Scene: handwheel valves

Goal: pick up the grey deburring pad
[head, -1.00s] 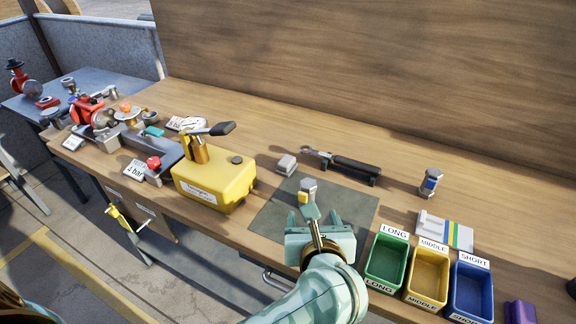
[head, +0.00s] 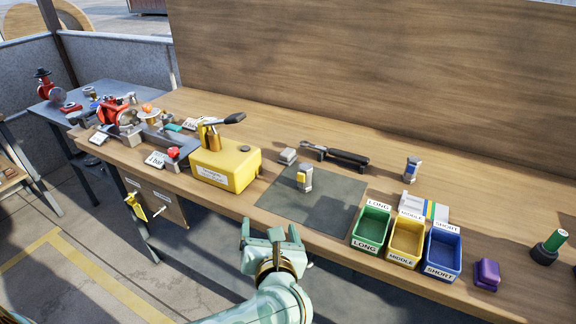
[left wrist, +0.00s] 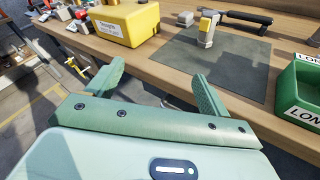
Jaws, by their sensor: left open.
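The grey deburring pad (head: 288,156) is a small light-grey block on the wooden bench, just behind the dark mat and right of the yellow box. It also shows in the left wrist view (left wrist: 185,19), near the top. My left gripper (head: 270,230) is open and empty, in front of the bench's front edge. It is well short of the pad and apart from everything. In the left wrist view its two fingers (left wrist: 152,85) stand spread with nothing between them. My right gripper does not show.
A grey fitting with a yellow patch (head: 305,178) stands upright on the dark mat (head: 330,205). A black-handled tool (head: 340,156) lies right of the pad. The yellow box (head: 226,167) with a lever is at left. Green, yellow and blue bins (head: 405,240) stand at right.

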